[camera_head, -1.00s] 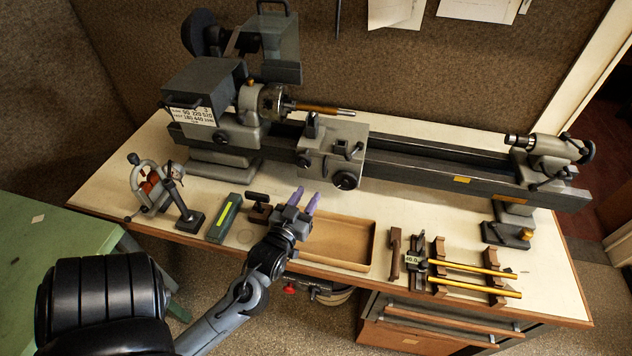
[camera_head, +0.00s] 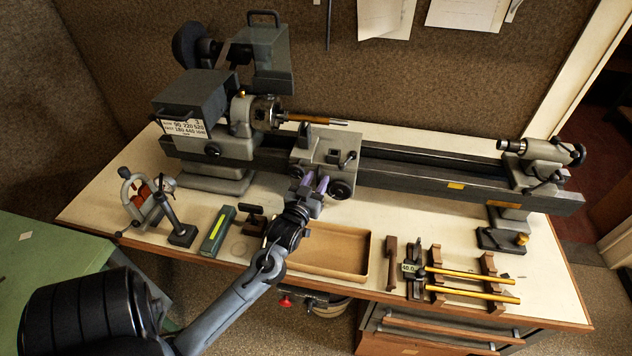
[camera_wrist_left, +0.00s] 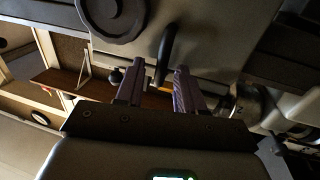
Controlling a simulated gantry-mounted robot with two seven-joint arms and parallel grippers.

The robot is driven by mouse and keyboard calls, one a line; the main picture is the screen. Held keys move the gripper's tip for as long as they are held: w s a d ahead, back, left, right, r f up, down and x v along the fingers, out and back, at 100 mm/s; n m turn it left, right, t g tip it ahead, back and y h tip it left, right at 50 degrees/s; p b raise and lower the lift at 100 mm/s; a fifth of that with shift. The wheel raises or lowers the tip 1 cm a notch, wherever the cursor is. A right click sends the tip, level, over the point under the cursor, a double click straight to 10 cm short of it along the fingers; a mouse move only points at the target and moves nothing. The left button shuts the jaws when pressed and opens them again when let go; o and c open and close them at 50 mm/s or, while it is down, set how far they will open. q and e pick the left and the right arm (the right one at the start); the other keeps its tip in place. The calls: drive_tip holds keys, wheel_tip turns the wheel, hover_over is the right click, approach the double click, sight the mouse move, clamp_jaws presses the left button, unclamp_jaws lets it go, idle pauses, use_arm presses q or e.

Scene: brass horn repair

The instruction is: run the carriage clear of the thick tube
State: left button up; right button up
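The lathe carriage (camera_head: 333,150) sits on the bed, its left part below and in front of the brass tube (camera_head: 305,118), held in the chuck (camera_head: 265,112). A slim rod extends right from the tube. The carriage's round handwheel (camera_head: 341,190) faces the front; it also shows in the left wrist view (camera_wrist_left: 110,14). My left gripper (camera_head: 314,182) is at the carriage front, left of the handwheel. Its fingers are open, and in the left wrist view (camera_wrist_left: 157,85) a dark lever (camera_wrist_left: 166,50) shows between them. I cannot tell whether they touch it. My right gripper is out of view.
The tailstock (camera_head: 545,160) stands at the bed's right end; the bed (camera_head: 430,166) between is clear. On the bench front are a shallow tray (camera_head: 340,270), a green box (camera_head: 217,231) and a rack with yellow rods (camera_head: 470,292).

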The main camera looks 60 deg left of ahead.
use_arm(q)
drive_tip(key=c, duration=0.7)
clamp_jaws()
drive_tip(key=shift+w, duration=0.1)
